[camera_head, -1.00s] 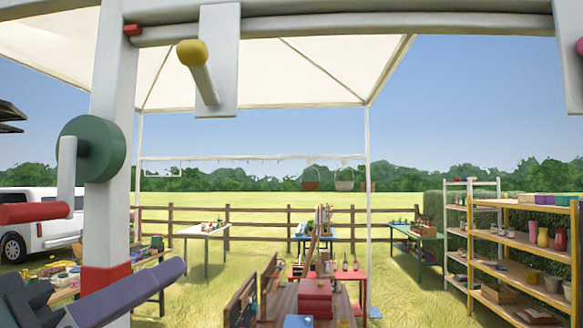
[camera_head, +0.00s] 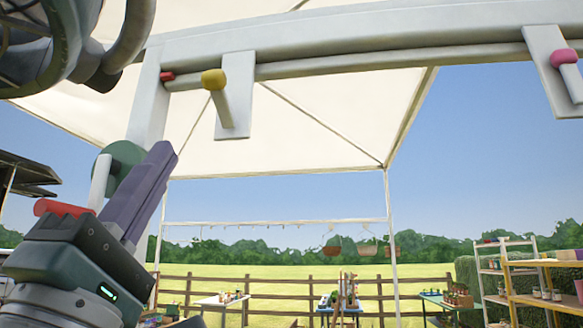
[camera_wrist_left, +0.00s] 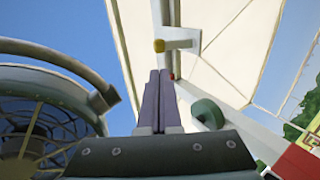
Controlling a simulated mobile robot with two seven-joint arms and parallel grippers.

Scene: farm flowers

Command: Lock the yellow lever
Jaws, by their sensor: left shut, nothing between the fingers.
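The yellow lever (camera_head: 217,95) is a grey rod with a yellow knob on a white plate, under the overhead bar. It also shows in the left wrist view (camera_wrist_left: 172,45), beyond my fingertips. My left gripper (camera_head: 160,152) comes up from the lower left in the head view. Its purple fingers are shut and empty, pointing up, below and left of the lever and apart from it. The fingers also show in the left wrist view (camera_wrist_left: 160,78). My right gripper is in neither view.
A green wheel (camera_head: 117,158) with a red-handled crank (camera_head: 63,208) is on the post behind my left gripper. A pink-knobbed lever (camera_head: 563,57) is at the right of the bar. A dark round machine part (camera_head: 45,45) fills the upper left. Shelves (camera_head: 545,263) stand far right.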

